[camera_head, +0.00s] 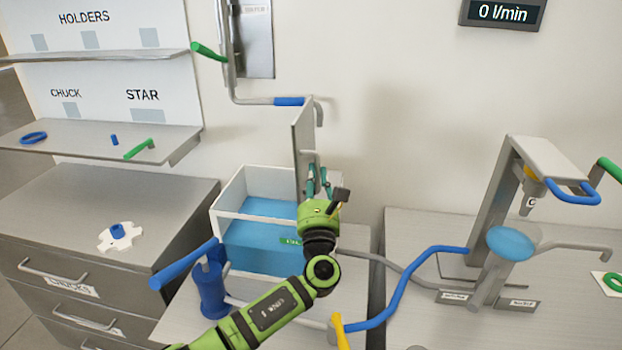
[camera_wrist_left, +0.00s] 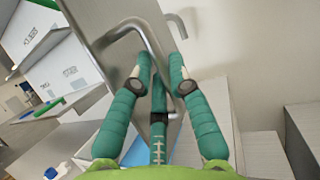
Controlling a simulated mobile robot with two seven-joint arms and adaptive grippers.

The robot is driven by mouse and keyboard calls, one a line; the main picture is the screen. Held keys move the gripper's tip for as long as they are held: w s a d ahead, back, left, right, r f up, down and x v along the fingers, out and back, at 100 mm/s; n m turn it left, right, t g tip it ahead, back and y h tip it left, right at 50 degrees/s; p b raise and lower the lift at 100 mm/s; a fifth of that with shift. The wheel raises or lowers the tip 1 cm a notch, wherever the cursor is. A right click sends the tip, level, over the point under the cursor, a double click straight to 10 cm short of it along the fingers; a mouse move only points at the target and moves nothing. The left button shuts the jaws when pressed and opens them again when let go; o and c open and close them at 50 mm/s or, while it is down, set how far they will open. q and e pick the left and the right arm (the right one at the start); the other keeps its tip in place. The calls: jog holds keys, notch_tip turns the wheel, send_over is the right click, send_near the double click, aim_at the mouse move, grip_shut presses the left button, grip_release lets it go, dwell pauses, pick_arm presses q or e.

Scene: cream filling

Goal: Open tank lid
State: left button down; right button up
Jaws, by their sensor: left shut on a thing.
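The tank (camera_head: 229,213) is a white-walled box with blue liquid behind a clear front, on the middle table. Its grey lid (camera_head: 302,140) stands upright, edge-on, above the tank's right part. A bent metal handle (camera_wrist_left: 127,29) sticks out from the lid (camera_wrist_left: 103,15) in the left wrist view. My left gripper (camera_head: 319,180) is at the lid's right side, its teal fingers shut on the handle; they also show in the left wrist view (camera_wrist_left: 162,75). The fingers and my arm hide part of the handle and the tank's right side. My right gripper is not in view.
A blue pump-like stand (camera_head: 211,290) with a lever is left of my arm. A blue hose (camera_head: 405,290) runs right to a metal dispenser stand (camera_head: 495,200). A pipe with a blue grip (camera_head: 289,101) hangs behind the lid. Drawers (camera_head: 70,285) stand left.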

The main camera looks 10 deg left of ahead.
pick_arm(q)
jog(key=shift+d, duration=0.1)
dwell(0.3)
jog(key=c, duration=1.2)
grip_release()
jog(key=shift+o, duration=0.2)
jog(key=v, duration=1.2)
jog(key=shift+f, duration=0.1)
